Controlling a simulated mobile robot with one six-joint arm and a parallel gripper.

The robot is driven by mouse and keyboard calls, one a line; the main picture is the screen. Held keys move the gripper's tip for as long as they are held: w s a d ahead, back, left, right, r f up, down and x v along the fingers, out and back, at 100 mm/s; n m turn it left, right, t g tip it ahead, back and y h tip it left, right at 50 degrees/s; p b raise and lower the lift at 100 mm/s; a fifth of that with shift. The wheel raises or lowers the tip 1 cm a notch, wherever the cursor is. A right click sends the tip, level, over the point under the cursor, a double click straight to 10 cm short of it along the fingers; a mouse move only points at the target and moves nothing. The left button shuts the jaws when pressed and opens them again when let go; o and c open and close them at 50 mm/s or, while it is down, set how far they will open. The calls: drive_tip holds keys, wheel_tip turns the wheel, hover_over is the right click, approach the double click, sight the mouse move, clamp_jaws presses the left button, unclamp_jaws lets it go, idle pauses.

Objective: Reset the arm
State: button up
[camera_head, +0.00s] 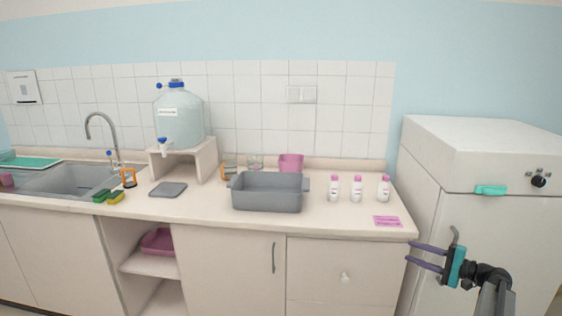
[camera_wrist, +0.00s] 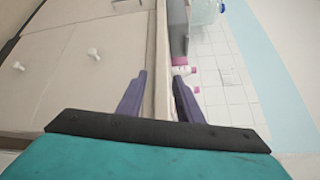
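My gripper (camera_head: 426,257) is at the right in the head view, in front of the counter's right end and the white cabinet. Its two purple fingers point left and stand apart with nothing between them. In the wrist view the open fingers (camera_wrist: 160,98) flank the edge of the counter, which lies beyond them. My arm comes in from the lower right corner of the head view.
The counter (camera_head: 330,222) holds a grey basin (camera_head: 268,196), several white bottles (camera_head: 357,190) with pink caps, a pink card (camera_head: 388,221) and a large water jug (camera_head: 180,122) on a stand. A white cabinet (camera_head: 490,215) stands at the right, close behind my gripper.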

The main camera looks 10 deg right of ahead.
drive_tip(key=w+a+f+n+g+y, duration=0.1)
drive_tip(key=w+a+f+g, duration=0.1)
drive_tip(key=a+f, duration=0.4)
drive_tip(key=w+a+f+g+y, duration=0.15)
drive_tip(key=a+f, duration=0.25)
drive_tip(key=a, duration=0.5)
drive_tip(key=s+a+f+n+g, duration=0.2)
drive_tip(key=s+a+f+g, duration=0.2)
drive_tip(key=a+f, duration=0.8)
drive_tip(key=s+a+f+n+g, duration=0.2)
drive_tip(key=s+a+f+g, duration=0.2)
drive_tip(key=a+f, duration=0.9)
drive_tip(key=s+a+f+n+g+h, duration=0.25)
drive_tip(key=s+a+f, duration=0.35)
drive_tip(key=s, duration=0.5)
drive_tip(key=s+a+f+n+g+h, duration=0.2)
drive_tip(key=s+a+f+g+h, duration=0.15)
drive_tip(key=s+a, duration=0.65)
drive_tip(key=s+d+f+n+g+h, duration=0.1)
drive_tip(key=s+d, duration=0.1)
drive_tip(key=s, duration=0.3)
drive_tip(key=s+d+f+n+g+h, duration=0.1)
drive_tip(key=s+d+f+h, duration=0.1)
drive_tip(key=s, duration=0.3)
drive_tip(key=s+d+n+h, duration=0.1)
drive_tip(key=d+n+h, duration=0.1)
drive_tip(key=d, duration=0.5)
drive_tip(key=shift+s+h, duration=0.25)
drive_tip(key=shift+h, duration=0.5)
drive_tip(key=shift+f, duration=0.1)
